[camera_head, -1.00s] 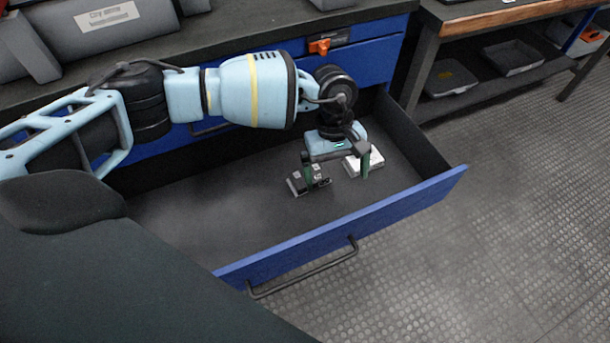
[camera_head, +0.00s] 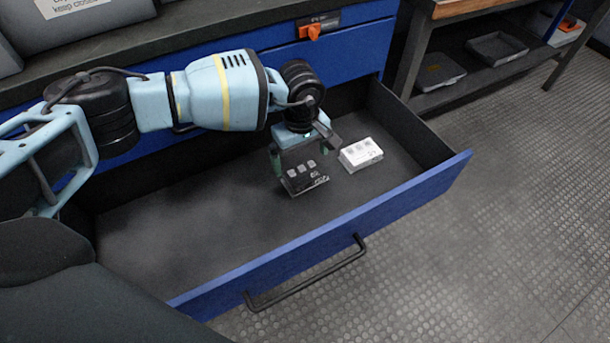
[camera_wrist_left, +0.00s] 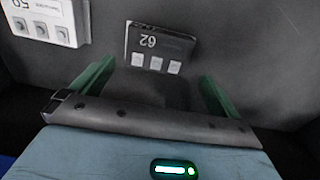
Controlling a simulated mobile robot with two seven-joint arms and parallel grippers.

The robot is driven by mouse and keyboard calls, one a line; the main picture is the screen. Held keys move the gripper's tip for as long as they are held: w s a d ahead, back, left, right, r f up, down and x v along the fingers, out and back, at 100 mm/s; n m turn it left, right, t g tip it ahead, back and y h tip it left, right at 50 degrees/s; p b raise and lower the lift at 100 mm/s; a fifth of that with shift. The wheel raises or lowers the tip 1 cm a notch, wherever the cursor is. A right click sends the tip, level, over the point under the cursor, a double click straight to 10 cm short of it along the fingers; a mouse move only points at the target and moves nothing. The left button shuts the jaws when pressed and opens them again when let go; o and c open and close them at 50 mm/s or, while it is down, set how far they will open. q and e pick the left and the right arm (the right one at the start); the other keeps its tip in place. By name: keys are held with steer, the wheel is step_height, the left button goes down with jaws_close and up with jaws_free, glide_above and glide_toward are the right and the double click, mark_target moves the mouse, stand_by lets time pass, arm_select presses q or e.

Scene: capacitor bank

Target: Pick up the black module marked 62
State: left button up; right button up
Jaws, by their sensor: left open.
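The black module marked 62 (camera_head: 304,181) lies flat on the drawer floor, with three light squares on its top. In the left wrist view the black module (camera_wrist_left: 160,48) lies ahead of the fingers, roughly centred between them, and its 62 reads upside down. My left gripper (camera_head: 299,158) is open and empty, just behind and above the black module, its green fingers spread wide. The fingers (camera_wrist_left: 157,75) show apart from the module in the left wrist view. My right gripper is not in view.
A white module (camera_head: 361,154), its label reading 50 in the wrist view (camera_wrist_left: 45,20), lies right of the black one. The open drawer has a blue front (camera_head: 330,237) with a black handle (camera_head: 310,278). An orange switch (camera_head: 312,31) is on the cabinet. The drawer's left floor is clear.

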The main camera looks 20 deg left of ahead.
mark_target(305, 172)
arm_select(q)
steer(key=f+b, duration=0.1)
steer(key=f, duration=0.1)
steer(key=d+f+b, duration=0.1)
steer(key=f, duration=0.1)
steer(key=shift+s+f, duration=0.1)
steer(key=shift+f, duration=0.5)
steer(key=shift+r, duration=0.1)
steer(key=c, duration=1.1)
step_height(305, 172, up, 10)
steer(key=p, duration=0.3)
